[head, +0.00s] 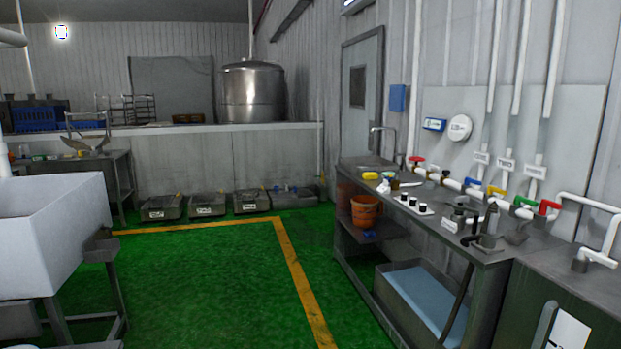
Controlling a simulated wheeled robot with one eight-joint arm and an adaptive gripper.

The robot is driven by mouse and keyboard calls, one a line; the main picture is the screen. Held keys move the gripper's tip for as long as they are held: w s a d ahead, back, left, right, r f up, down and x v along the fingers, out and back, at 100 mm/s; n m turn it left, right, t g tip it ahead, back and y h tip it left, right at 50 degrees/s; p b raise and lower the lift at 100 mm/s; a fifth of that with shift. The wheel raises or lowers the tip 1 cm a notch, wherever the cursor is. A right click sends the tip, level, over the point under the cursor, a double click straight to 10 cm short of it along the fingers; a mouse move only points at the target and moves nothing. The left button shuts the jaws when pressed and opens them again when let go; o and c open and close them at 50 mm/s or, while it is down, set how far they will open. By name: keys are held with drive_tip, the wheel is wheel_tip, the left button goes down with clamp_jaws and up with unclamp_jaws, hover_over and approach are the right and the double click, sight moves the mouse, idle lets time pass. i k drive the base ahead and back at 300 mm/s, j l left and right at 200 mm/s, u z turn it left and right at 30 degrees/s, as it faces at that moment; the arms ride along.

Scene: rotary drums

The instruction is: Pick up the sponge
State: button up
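A small yellow block that looks like the sponge (370,176) lies on the far end of the metal workbench (452,236) at the right. It is small in this view, so its texture cannot be made out. A white item and a greenish item sit close to its right. Nothing touches or covers it that I can see. My gripper is not in view, so its state does not show.
An orange bucket (364,211) stands on the bench's lower shelf. A faucet (385,140) rises behind the yellow block. A large white basin (45,235) stands at the left. Green floor (215,290) with a yellow line lies clear between them. Low grey boxes (208,204) line the back wall.

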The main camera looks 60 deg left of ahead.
sight(369, 176)
drive_tip(key=u, duration=1.7)
